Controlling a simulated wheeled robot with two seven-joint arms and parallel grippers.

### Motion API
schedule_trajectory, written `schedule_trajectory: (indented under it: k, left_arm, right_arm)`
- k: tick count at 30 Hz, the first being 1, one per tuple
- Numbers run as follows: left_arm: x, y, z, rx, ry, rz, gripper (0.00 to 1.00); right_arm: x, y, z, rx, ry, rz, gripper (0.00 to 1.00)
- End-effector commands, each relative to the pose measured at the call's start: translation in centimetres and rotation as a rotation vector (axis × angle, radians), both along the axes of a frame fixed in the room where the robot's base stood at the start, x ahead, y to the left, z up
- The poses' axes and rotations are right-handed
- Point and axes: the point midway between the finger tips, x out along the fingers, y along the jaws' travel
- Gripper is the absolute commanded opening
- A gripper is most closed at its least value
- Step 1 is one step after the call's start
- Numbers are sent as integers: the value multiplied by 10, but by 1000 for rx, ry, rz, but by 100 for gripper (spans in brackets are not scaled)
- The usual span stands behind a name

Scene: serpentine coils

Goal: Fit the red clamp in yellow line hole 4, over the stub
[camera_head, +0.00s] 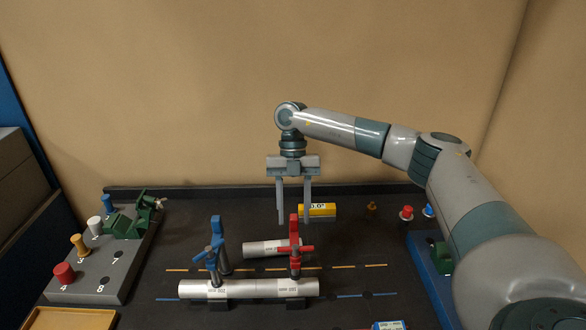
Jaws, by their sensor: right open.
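The red clamp (294,262) stands upright right of centre, at the right part of the long silver pipe (250,289). Its lower end meets the pipe, and I cannot tell where its foot sits. A short silver pipe, the likely stub (262,248), lies behind it, its right end partly hidden by the clamp. The yellow line (190,269) runs across the board between the two pipes; which hole is number 4 cannot be read. My right gripper (294,214) is open and points down, its fingertips around or just behind the red clamp's top. My left gripper is not in view.
A blue clamp (217,250) stands on the long pipe's left part. A yellow block (317,210) lies behind the right gripper. A grey peg rack (108,270) with coloured pegs and a green fixture (130,223) stands left.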

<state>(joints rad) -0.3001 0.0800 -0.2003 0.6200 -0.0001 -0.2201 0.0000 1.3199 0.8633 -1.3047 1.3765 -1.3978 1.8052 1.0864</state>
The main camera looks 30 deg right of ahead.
Motion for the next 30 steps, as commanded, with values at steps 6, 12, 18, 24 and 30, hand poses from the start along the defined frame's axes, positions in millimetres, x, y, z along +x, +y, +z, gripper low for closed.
schedule_trajectory:
  k: [6, 12, 18, 24, 30]
  left_arm:
    - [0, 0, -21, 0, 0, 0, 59]
    - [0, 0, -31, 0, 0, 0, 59]
    - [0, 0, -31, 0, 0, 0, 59]
    - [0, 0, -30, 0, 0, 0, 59]
    - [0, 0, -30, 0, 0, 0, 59]
  right_arm:
    - [16, -9, 38, 0, -5, -2, 40]
    - [28, -16, 77, 2, -3, 0, 40]
    - [37, -22, 105, 0, -2, 0, 40]
    - [42, -25, 119, 0, 0, 1, 40]
    - [44, -26, 124, 0, 0, 1, 40]
